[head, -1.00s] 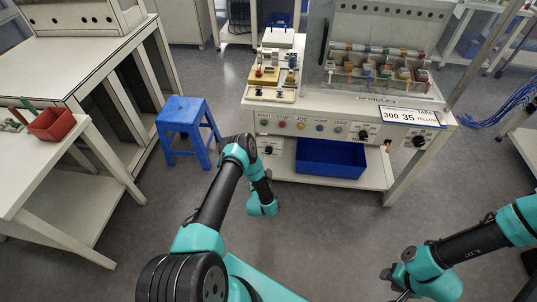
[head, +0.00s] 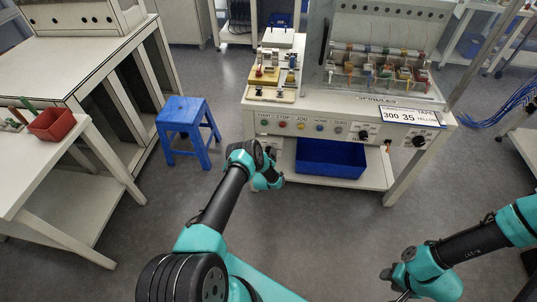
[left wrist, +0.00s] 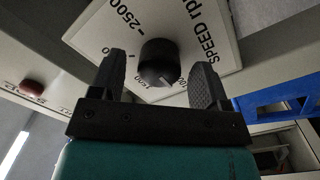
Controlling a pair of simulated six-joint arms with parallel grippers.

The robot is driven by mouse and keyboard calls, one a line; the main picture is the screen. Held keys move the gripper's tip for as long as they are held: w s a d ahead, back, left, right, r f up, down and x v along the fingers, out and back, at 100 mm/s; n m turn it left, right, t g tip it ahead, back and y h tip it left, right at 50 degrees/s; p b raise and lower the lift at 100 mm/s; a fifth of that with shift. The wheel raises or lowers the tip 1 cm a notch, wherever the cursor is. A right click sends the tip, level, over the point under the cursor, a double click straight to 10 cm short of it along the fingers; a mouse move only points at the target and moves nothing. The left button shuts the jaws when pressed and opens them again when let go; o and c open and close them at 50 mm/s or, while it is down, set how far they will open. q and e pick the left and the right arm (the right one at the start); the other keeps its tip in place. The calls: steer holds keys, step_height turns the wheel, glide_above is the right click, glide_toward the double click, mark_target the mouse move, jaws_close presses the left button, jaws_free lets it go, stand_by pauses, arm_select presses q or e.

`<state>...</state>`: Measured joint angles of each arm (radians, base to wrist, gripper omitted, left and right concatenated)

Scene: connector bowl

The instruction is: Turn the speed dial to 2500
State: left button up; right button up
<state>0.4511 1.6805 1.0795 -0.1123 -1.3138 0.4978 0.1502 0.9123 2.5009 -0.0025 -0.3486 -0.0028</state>
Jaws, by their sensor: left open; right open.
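The speed dial (left wrist: 160,62) is a round black knob on a white plate (left wrist: 212,40) marked "SPEED rpm" in the left wrist view. The label "2500" is at the plate's upper left; smaller labels near the fingers are partly hidden. A pale mark shows on the dial's lower front. My left gripper (left wrist: 159,74) is open, with one finger on each side of the dial; I cannot tell whether they touch it. In the head view my left arm covers the dial. My right gripper (head: 402,294) is at the bottom edge, barely visible, far from the panel.
The machine's front panel has several coloured buttons (head: 283,125) and another black knob (head: 419,141) at right. A blue bin (head: 330,158) sits on the shelf below. A sign (head: 408,116) is on the panel.

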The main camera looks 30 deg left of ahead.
arm_select(q)
steer(key=shift+w+a, duration=0.1)
steer(key=shift+w, duration=0.15)
steer(key=shift+c, duration=0.2)
steer(key=c, duration=0.9)
